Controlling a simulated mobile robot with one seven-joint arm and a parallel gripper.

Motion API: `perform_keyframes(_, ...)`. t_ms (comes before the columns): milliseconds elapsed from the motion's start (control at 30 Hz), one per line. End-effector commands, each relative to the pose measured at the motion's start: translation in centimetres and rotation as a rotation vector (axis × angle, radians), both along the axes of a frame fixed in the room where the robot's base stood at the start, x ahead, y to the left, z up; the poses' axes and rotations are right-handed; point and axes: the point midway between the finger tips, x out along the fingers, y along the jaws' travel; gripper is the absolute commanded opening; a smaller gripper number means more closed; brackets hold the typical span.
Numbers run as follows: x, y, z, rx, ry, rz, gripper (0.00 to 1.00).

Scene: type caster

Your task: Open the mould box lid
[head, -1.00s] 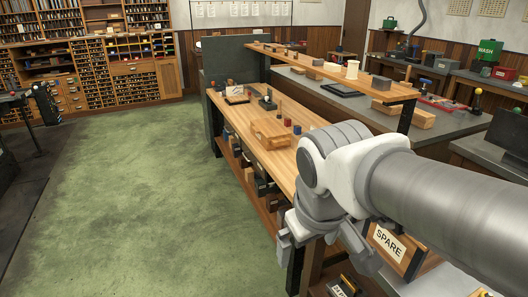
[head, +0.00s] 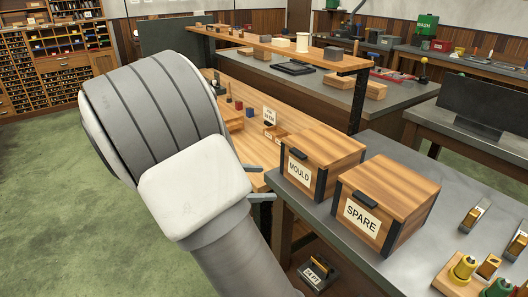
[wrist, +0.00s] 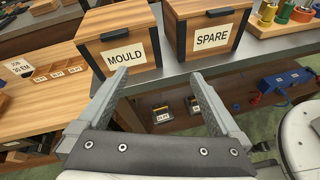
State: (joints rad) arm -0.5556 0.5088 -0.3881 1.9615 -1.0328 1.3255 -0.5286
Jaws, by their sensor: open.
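The mould box (head: 317,166) is a wooden box with black corner strips, a MOULD label and a dark handle on its front. It stands on the grey bench top, and its lid is closed. It also shows in the wrist view (wrist: 134,56), at the top left. My gripper (wrist: 159,80) is open and empty, its fingers pointing toward the bench edge in front of and below the box, apart from it. In the head view my arm hides most of the gripper; the fingertips (head: 262,183) show just left of the mould box.
A matching SPARE box (head: 388,208) stands close on the right of the mould box. Spools on a wooden block (head: 465,270) sit farther right. The wooden bench (head: 250,125) with small items lies behind. A shelf with small labelled items (wrist: 165,115) is below the bench top.

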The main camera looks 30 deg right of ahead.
Motion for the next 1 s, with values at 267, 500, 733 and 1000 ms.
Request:
perform_keyframes(267, 5.0, 2.1, -1.7, -0.295, 0.167, 0.167, 1.0)
perform_keyframes(500, 6.2, 2.3, -1.8, -0.366, 0.201, 0.203, 1.0)
perform_keyframes(733, 6.6, -1.5, -1.9, -0.364, 0.201, 0.198, 1.0)
perform_keyframes(1000, 7.4, -7.5, -2.0, -0.363, 0.2, 0.198, 1.0)
